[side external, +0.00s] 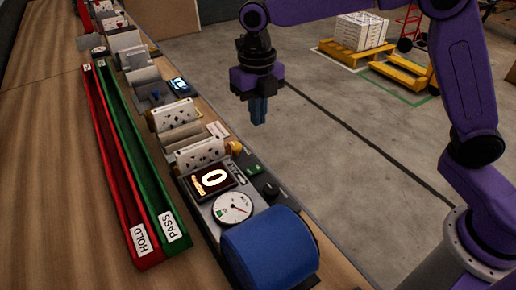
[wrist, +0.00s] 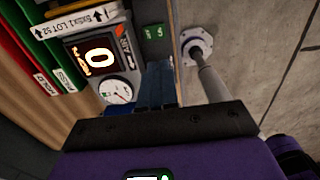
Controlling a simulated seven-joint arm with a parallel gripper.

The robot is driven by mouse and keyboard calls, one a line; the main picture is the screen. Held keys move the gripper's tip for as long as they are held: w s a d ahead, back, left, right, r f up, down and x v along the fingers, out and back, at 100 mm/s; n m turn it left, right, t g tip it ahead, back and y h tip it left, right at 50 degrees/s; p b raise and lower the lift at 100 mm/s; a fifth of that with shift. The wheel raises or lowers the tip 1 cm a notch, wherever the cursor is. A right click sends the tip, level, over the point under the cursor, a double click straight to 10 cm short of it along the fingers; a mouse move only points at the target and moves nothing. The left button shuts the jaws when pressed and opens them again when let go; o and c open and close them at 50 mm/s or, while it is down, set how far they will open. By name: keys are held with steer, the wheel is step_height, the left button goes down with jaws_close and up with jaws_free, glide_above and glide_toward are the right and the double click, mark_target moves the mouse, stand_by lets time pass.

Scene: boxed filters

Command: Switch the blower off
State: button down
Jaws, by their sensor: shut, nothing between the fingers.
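A grey test unit with a blue drum (side external: 270,248), apparently the blower, stands at the near end of the bench. Its lit display (side external: 212,180) reads 0, and a round dial gauge (side external: 232,208) sits beside it. A small green switch-like part (side external: 253,169) and a black knob (side external: 271,188) are on its right side. In the wrist view the green part (wrist: 153,33) shows beyond the fingers; its marking is too small to read. My gripper (side external: 258,118) is shut and empty, in the air to the right of the bench, above and apart from the unit.
A red HOLD tray (side external: 117,180) and a green PASS tray (side external: 140,165) run along the bench. Several boxed filters (side external: 173,115) stand in a row beside them. The air around my gripper looks clear.

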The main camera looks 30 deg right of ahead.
mark_target(258, 168)
step_height(258, 168, down, 14)
steer(key=shift+r, duration=0.1)
stand_by(0.5)
steer(key=shift+d+f, duration=0.15)
steer(key=shift+f, duration=0.1)
stand_by(0.4)
steer(key=shift+a+r, duration=0.2)
steer(key=shift+a, duration=0.65)
steer(key=shift+r, duration=0.15)
step_height(258, 168, up, 14)
steer(key=a, duration=0.2)
steer(key=shift+a+f, duration=0.2)
